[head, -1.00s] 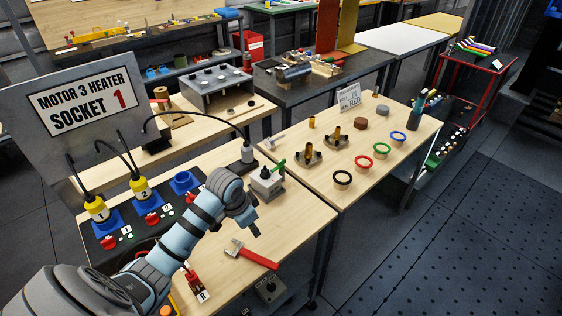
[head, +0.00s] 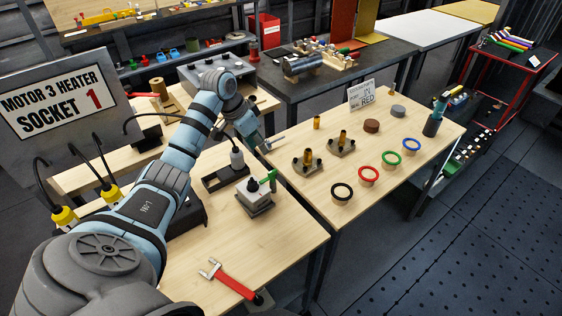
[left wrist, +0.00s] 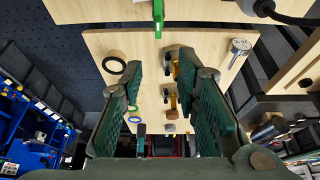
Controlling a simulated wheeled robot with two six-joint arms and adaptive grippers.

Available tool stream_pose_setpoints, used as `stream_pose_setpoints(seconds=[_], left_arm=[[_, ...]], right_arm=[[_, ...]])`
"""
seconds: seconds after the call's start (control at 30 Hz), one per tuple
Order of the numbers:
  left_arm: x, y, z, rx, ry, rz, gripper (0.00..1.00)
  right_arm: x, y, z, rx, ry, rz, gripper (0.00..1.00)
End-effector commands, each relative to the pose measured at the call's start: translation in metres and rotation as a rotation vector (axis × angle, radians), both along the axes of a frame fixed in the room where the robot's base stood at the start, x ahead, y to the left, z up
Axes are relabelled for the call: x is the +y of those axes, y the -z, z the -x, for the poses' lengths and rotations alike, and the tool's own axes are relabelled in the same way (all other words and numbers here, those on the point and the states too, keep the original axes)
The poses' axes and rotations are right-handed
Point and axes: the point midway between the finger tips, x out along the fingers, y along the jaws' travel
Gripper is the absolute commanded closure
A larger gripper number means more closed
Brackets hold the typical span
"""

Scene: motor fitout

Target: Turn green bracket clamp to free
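The green bracket clamp lever (head: 268,178) stands on a grey bracket block (head: 256,194) near the right edge of the near wooden bench. The green lever also shows at the top of the left wrist view (left wrist: 158,18). My left gripper (head: 258,137) is above and beyond the block, near the gap between the benches, and is not touching the lever. In the left wrist view its two fingers (left wrist: 163,72) are spread wide with nothing between them. My right gripper is not in view.
A red-handled tool (head: 232,282) lies on the front of the near bench. A dark-based plug (head: 236,160) stands behind the block. The right bench holds brass fittings (head: 307,160) and coloured rings (head: 369,174).

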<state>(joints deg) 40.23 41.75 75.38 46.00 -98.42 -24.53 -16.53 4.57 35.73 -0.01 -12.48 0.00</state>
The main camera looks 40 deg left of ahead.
Motion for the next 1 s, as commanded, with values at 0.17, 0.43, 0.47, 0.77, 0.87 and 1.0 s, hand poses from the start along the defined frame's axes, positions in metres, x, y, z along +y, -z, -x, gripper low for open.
stream_pose_setpoints(seconds=[0.17,0.43,0.47,0.77,0.87,1.0], left_arm=[[-0.002,0.034,-0.008,0.005,-0.008,0.003,0.71],[-0.01,0.107,-0.035,0.005,-0.006,0.001,0.71],[-0.011,0.112,-0.037,0.005,-0.006,0.001,0.71],[-0.014,0.131,-0.047,0.002,-0.003,-0.003,0.71],[-0.014,0.131,-0.047,0.002,-0.003,-0.003,0.71],[-0.014,0.13,-0.047,0.002,-0.003,-0.003,0.85]], right_arm=[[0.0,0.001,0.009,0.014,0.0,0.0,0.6],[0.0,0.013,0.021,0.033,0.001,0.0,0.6],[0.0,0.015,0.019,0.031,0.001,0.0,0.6],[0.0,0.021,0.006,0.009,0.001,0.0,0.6],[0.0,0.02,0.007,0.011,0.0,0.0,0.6],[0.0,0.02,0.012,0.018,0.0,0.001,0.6]])
